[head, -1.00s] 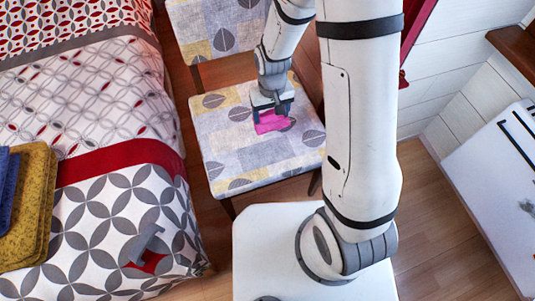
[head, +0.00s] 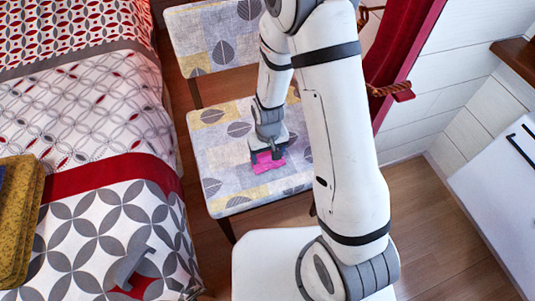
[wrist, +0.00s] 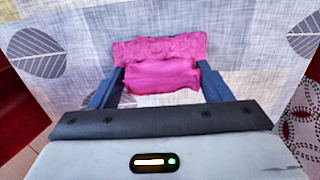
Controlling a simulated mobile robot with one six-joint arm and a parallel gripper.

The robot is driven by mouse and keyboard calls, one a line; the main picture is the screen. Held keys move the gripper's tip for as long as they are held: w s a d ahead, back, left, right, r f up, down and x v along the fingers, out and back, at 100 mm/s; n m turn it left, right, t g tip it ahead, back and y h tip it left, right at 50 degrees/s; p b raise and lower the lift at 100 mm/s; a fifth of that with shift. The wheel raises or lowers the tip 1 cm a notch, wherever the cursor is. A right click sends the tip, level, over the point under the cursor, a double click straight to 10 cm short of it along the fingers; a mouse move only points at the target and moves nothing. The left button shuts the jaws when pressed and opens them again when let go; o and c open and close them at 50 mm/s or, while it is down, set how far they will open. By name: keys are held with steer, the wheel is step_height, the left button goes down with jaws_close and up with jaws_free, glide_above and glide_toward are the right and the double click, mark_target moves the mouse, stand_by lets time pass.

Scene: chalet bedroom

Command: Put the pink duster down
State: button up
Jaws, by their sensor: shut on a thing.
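The pink duster (head: 268,164) is at my gripper (head: 267,153), over the patterned seat of the chair (head: 222,190). In the wrist view the pink duster (wrist: 160,62) is bunched between the two dark fingers of my gripper (wrist: 160,80), which are shut on it. Its far part spreads out flat past the fingertips, over the grey and white seat fabric. The duster is at or very close to the seat; I cannot tell whether the seat bears its weight.
A bed (head: 90,110) with a red, grey and white cover stands at the left, with folded yellow cloths (head: 22,215) and a grey object (head: 133,262) on it. A red curtain (head: 395,60) hangs at the right. Seat room is free around the duster.

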steer(key=shift+r, duration=0.1)
steer(key=o, duration=1)
step_height(320, 180, up, 12)
steer(key=p, duration=0.3)
steer(key=s+d+r+m, duration=0.1)
steer(key=s+d+r, duration=0.3)
steer(key=r, duration=0.2)
steer(key=s+d+r+m+t, duration=0.1)
steer(key=s+d+r, duration=0.3)
steer(key=r, duration=0.2)
steer(key=s+d+r+m, duration=0.1)
steer(key=s+d+r, duration=0.3)
steer(key=r, duration=0.2)
steer(key=shift+s, duration=0.1)
